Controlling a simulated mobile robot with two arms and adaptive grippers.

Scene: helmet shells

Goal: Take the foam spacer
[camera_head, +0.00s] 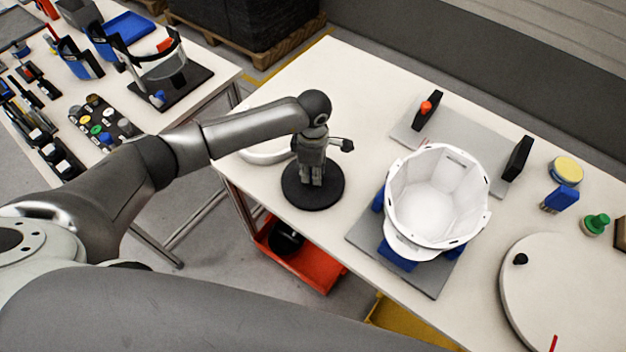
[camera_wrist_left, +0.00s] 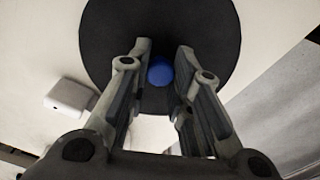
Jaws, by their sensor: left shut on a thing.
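The foam spacer appears to be the flat black disc (camera_head: 332,194) near the left end of the bench. In the left wrist view the disc (camera_wrist_left: 110,35) has a blue knob (camera_wrist_left: 160,71) at its middle. My left gripper (camera_head: 311,182) points down at the disc's centre, shut on the knob, with a finger on each side of it in the wrist view (camera_wrist_left: 161,60). I cannot tell whether the disc rests on the bench or is slightly above it. My right gripper is out of view.
A white helmet shell (camera_head: 438,195) sits on blue supports on a grey plate (camera_head: 362,236). Behind it is a grey plate with black uprights (camera_head: 518,158). A white curved piece (camera_head: 262,153) lies beside the disc. A round white turntable (camera_head: 570,290) is at right.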

